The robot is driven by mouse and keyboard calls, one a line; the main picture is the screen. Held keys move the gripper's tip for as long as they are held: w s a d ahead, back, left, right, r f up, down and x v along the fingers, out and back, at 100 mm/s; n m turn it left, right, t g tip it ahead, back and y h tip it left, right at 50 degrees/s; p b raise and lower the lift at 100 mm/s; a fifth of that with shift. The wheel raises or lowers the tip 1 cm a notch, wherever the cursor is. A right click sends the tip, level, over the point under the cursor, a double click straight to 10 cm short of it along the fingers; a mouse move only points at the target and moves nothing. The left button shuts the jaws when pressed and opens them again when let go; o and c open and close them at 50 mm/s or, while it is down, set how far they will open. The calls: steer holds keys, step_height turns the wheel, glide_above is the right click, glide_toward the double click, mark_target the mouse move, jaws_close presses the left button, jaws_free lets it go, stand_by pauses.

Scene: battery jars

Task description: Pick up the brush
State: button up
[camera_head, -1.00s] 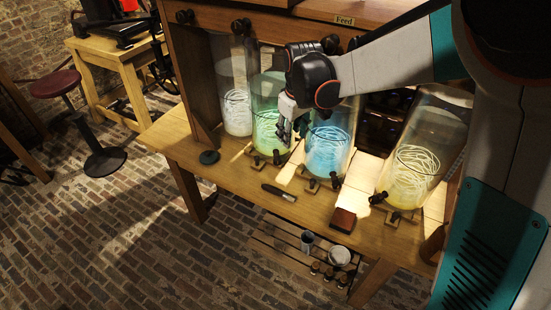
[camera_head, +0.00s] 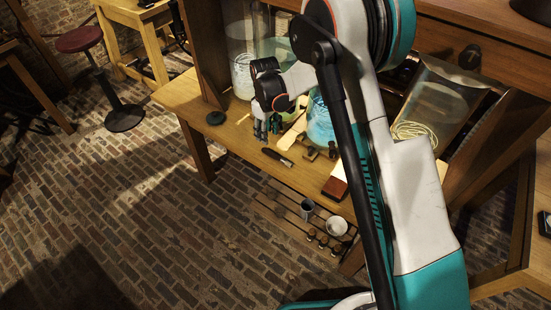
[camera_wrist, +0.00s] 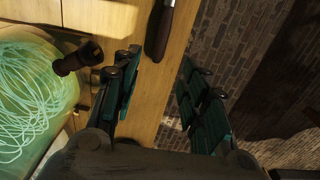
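A slim dark-handled tool (camera_head: 277,157), which looks like the brush, lies flat near the front edge of the wooden bench. In the wrist view its dark brown handle (camera_wrist: 162,30) shows at the top, cut off by the frame, so its far end is hidden. My gripper (camera_head: 267,132) is over the bench, just behind the tool in the head view. In the wrist view my gripper (camera_wrist: 160,65) has its dark green fingers spread wide with nothing between them. The handle is beyond the fingertips, apart from them.
Glass jars stand behind my gripper; one with pale green coils (camera_wrist: 30,90) and a dark terminal (camera_wrist: 78,58) is close left in the wrist view. A dark round disc (camera_head: 216,118) and a brown block (camera_head: 336,188) flank the tool. Brick floor (camera_wrist: 250,40) lies beyond the bench edge.

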mark_target(268, 151)
step_height(268, 151, down, 10)
steer(key=b, duration=0.3)
steer(key=shift+d+r, duration=0.1)
steer(key=shift+r, duration=0.25)
jaws_close()
